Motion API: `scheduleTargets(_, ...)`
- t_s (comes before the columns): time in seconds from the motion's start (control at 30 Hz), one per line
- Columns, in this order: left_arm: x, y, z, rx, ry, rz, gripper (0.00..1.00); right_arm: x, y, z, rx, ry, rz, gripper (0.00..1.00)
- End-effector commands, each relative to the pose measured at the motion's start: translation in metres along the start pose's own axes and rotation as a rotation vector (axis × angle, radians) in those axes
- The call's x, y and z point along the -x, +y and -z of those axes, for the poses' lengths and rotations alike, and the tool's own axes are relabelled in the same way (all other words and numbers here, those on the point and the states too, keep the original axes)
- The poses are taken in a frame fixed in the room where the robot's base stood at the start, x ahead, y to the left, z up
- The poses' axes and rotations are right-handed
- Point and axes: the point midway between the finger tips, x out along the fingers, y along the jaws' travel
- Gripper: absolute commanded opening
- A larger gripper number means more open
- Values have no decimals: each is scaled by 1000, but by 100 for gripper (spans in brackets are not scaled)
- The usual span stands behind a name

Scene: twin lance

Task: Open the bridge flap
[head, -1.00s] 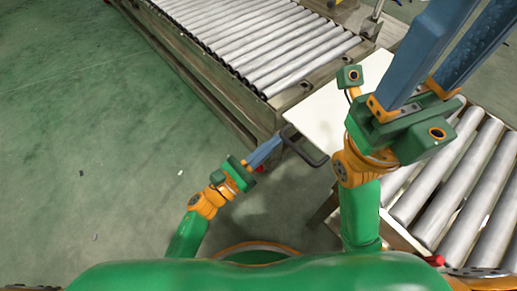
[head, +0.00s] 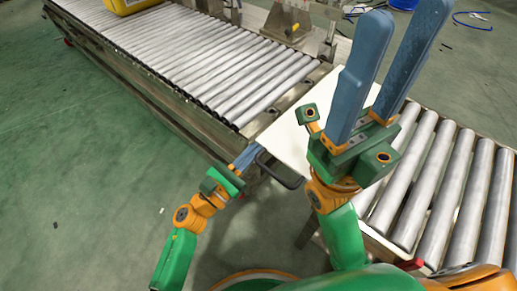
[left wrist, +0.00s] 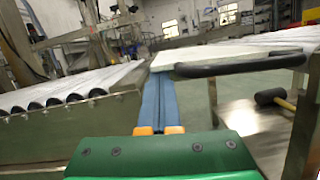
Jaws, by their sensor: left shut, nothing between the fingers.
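The bridge flap (head: 285,140) is a pale flat panel lying level between two roller conveyors. A black loop handle (head: 289,184) sticks out from its near edge. In the left wrist view the flap (left wrist: 245,53) shows edge-on, with the handle (left wrist: 240,67) along it to the right of my fingers. My left gripper (head: 256,150) is shut and empty, its blue fingertips close to the handle's left end. It also shows in the left wrist view (left wrist: 160,88); I cannot tell whether it touches the handle. My right gripper (head: 405,14) is open and empty, raised high, hiding part of the flap.
A long roller conveyor (head: 200,62) runs to the upper left, carrying a yellow container (head: 130,4). Another roller conveyor (head: 450,185) stands at right, below my right arm. A mallet (left wrist: 275,97) lies on a lower metal surface.

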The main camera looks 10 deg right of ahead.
Motion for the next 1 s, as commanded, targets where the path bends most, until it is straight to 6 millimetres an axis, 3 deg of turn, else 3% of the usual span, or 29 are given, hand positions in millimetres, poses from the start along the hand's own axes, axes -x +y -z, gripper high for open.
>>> scheduleTargets(0.1, -3, 2, -13, -66, -4, 17, 0, 0, 0, -1, -2, -11, -3, 50)
scheduleTargets(0.47, 0, 2, -13, -72, -4, 18, 0, 2, 1, -2, -3, -16, -6, 50)
scheduleTargets(0.8, 62, 3, -12, -71, 1, 17, 0, 4, 2, -5, -5, -44, -17, 50)
scheduleTargets(1.0, 68, 3, -12, -72, -3, 18, 0, 6, 2, -4, -5, -45, -17, 50)
